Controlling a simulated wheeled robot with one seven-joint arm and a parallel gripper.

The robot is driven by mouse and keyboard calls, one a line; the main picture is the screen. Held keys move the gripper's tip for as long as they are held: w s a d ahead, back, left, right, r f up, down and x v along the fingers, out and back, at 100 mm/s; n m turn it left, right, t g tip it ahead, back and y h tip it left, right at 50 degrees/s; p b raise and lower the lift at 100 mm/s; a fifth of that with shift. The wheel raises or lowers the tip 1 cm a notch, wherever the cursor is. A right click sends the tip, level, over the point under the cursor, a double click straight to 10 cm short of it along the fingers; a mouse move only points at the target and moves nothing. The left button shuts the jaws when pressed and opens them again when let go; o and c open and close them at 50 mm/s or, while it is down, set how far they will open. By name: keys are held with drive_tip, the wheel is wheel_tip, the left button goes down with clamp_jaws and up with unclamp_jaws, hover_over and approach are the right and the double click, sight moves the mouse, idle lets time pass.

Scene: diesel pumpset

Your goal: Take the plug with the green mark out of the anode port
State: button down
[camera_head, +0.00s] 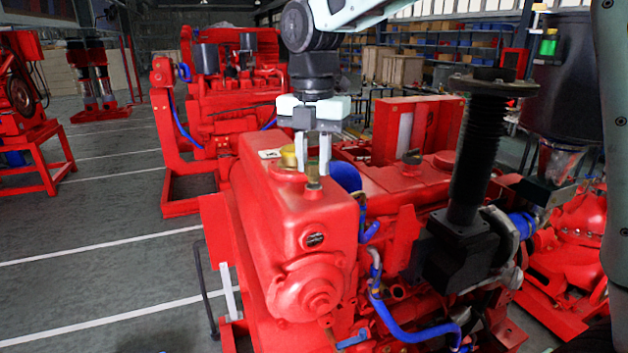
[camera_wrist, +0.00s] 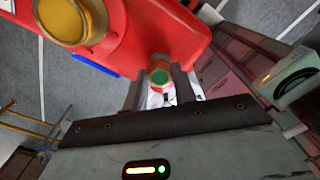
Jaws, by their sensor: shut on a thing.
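The plug with the green mark (camera_wrist: 160,77) is a small brass-coloured piece with a green top in the wrist view. In the head view the plug (camera_head: 313,172) stands upright at the top of the red tank (camera_head: 262,205) of the pumpset. My gripper (camera_head: 313,172) points down from above, with one finger on each side of the plug, shut on it. The wrist view also shows my gripper (camera_wrist: 160,80) with its fingers on the plug's sides. The anode port itself is hidden under the plug; I cannot tell if the plug is fully seated.
A larger gold cap (camera_head: 289,157) sits just left of the plug, close to my fingers. A tall black pipe (camera_head: 478,150) rises to the right, and blue hoses (camera_head: 400,325) run along the engine. The floor (camera_head: 105,230) on the left is open.

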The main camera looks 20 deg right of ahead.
sight(313, 163)
drive_tip(key=shift+r+p, duration=1.9)
drive_tip(key=shift+r, duration=0.35)
